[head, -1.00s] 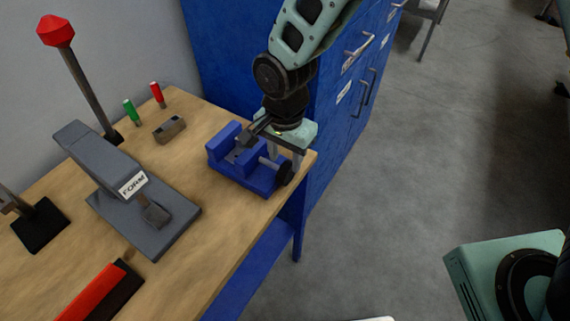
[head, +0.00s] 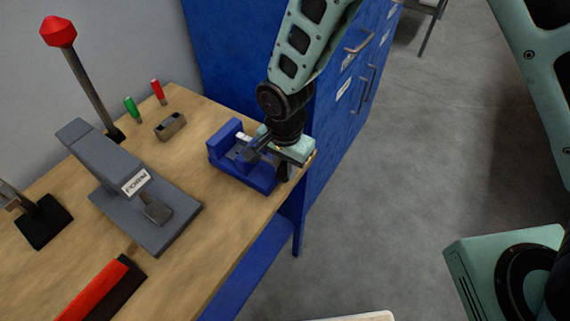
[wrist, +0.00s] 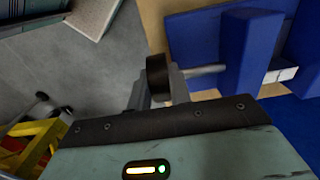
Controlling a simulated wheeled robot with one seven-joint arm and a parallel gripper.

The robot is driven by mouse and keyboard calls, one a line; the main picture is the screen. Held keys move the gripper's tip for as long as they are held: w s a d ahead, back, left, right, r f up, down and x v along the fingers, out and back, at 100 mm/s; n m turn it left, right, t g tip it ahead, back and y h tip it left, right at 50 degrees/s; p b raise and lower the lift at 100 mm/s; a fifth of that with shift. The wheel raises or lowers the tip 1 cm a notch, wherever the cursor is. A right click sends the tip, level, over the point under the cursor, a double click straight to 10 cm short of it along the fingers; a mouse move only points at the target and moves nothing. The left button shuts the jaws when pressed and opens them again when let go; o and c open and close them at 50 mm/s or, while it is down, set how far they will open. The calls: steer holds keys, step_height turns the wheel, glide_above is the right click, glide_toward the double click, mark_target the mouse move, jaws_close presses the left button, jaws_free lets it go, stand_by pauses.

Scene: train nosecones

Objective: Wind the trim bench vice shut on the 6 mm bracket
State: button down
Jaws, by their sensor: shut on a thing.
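The blue bench vice (head: 228,170) stands at the right edge of the wooden bench. Its round black knob (wrist: 158,78) sits at the end of a grey screw (wrist: 205,69) in the wrist view. My gripper (head: 284,172) is at the knob's end of the vice, its two grey fingers shut on the knob; the wrist view also shows the gripper (wrist: 160,90). A small pale piece, apparently the bracket (wrist: 281,75), lies between the two blue jaws. It shows as a light patch (head: 243,137) in the head view. Whether both jaws touch it is unclear.
A grey press labelled FORM (head: 130,190) stands left of the vice. Blue cabinets (head: 345,100) stand behind my arm. Open floor lies to the right.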

steer(key=shift+w+d, duration=0.1)
steer(key=shift+w+d+r+g+y+p, duration=0.15)
steer(key=shift+g+y+p, duration=0.1)
steer(key=shift+g+y, duration=0.25)
steer(key=shift+w+f+g+y+p, duration=0.1)
steer(key=shift+g+y+p, duration=0.1)
steer(key=shift+g+y, duration=0.3)
steer(key=shift+w+d+g+y, duration=0.1)
steer(key=shift+g+y, duration=0.25)
steer(key=shift+g, duration=0.2)
steer(key=shift+w+d+g+y, duration=0.1)
steer(key=shift+g+y, duration=0.25)
steer(key=shift+g, duration=0.2)
steer(key=g+y, duration=0.1)
steer(key=g+y+b, duration=0.1)
steer(key=g, duration=0.1)
steer(key=g+y+b, duration=0.1)
steer(key=shift+w+d+f, duration=0.2)
steer(key=shift+w+f, duration=0.2)
steer(key=g+y+b, duration=0.2)
steer(key=g+b, duration=0.1)
steer(key=f+g+y+b, duration=0.1)
steer(key=shift+w+d+b, duration=0.2)
steer(key=shift+w+b, duration=0.05)
steer(key=shift+b, duration=0.15)
steer(key=shift+d+g+y+b, duration=0.1)
steer(key=shift+g+y+b, duration=0.9)
steer(key=shift+g+b, duration=0.2)
